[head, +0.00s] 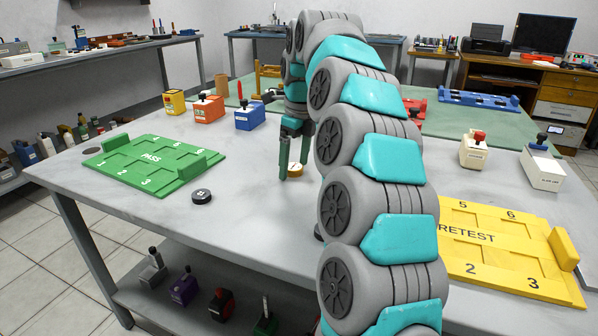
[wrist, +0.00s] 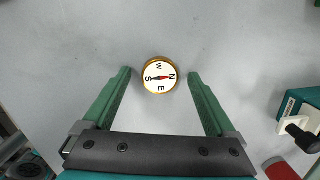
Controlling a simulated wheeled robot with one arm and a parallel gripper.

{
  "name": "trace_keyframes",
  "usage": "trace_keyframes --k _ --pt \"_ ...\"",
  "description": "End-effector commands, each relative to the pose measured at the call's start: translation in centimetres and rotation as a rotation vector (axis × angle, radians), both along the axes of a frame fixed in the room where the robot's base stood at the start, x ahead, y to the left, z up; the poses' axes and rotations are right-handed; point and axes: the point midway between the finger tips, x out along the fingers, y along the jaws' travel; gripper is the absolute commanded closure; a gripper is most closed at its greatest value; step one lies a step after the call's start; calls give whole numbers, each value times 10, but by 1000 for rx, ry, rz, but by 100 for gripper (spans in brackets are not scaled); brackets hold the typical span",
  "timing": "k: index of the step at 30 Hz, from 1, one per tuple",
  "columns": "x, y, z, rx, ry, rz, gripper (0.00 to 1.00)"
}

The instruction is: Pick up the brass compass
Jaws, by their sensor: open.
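The brass compass (wrist: 159,75) lies face up on the grey table, with a white dial, a red and dark needle and a brass rim. In the head view the compass (head: 295,171) is partly hidden by a finger. My gripper (wrist: 159,73) is open, with its green fingers apart on either side of the compass in the wrist view and a gap on each side. In the head view my gripper (head: 293,163) points down at the compass. I cannot tell exactly how high the fingertips are above the table.
A black puck (head: 201,195) lies to the left, near the green PASS tray (head: 150,165). The yellow RETEST tray (head: 480,237) is at the right. A teal-and-white box (wrist: 297,112) shows at the wrist view's right. Table around the compass is clear.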

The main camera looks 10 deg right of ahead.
Motion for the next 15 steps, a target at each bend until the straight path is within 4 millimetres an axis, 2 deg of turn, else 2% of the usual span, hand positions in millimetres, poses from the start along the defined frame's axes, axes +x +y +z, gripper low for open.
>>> trace_keyframes --k 2,15 --pt "0 0 0 0 0 0 8" --pt "0 -1 0 0 0 0 57"
